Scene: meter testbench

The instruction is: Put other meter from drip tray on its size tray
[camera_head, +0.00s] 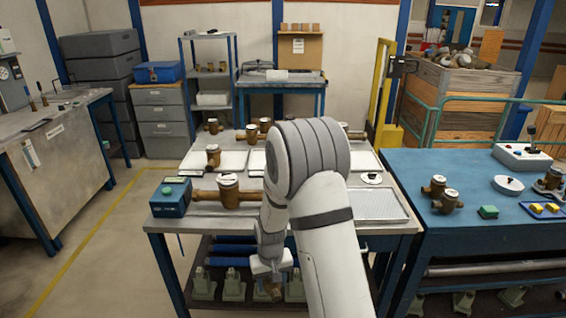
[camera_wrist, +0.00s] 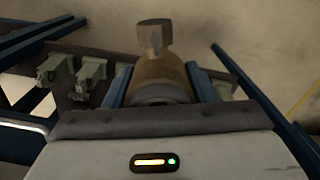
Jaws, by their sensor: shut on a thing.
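My gripper (camera_head: 270,268) hangs low in front of the bench's front edge, pointing down. In the wrist view its blue fingers (camera_wrist: 160,85) are shut on a brass meter (camera_wrist: 158,72), whose narrow end points away from the gripper. The held meter (camera_head: 273,290) shows only in part in the head view. The grey ribbed drip tray (camera_head: 385,208) lies at the front right of the bench and its visible part is bare. White trays stand behind: the left one (camera_head: 228,167) carries a brass meter (camera_head: 213,155), and the right one (camera_head: 362,167) is partly hidden by my arm.
A brass meter with pipe (camera_head: 228,190) lies at the bench front beside a blue box (camera_head: 171,196). More brass meters (camera_head: 251,132) stand at the back. A lower shelf with green-grey clamps (camera_head: 235,287) is close behind my gripper. A blue table (camera_head: 470,225) stands right.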

